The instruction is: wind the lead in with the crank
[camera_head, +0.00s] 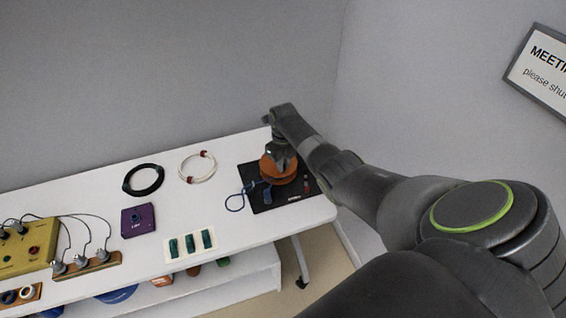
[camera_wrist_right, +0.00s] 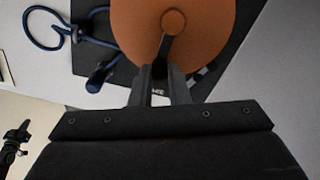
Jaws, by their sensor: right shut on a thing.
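The orange reel (camera_head: 266,170) stands on a black base plate (camera_head: 290,200) at the right end of the white table. In the right wrist view the reel's round orange face (camera_wrist_right: 205,35) fills the top middle. A dark crank (camera_wrist_right: 167,46) runs from its hub down to my fingers. My right gripper (camera_wrist_right: 160,82) is shut on the crank's outer end; in the head view the gripper (camera_head: 280,150) hides part of the reel. The dark blue lead (camera_head: 235,203) lies in a loop left of the reel, and also shows in the wrist view (camera_wrist_right: 45,45). My left gripper is out of view.
Left of the plate are a white cable coil (camera_head: 184,175), a black coil (camera_head: 130,182), a purple box (camera_head: 148,225) and a pale card (camera_head: 180,256) with green pieces. A yellow box (camera_head: 28,262) stands far left. A lower shelf (camera_head: 235,283) holds several items.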

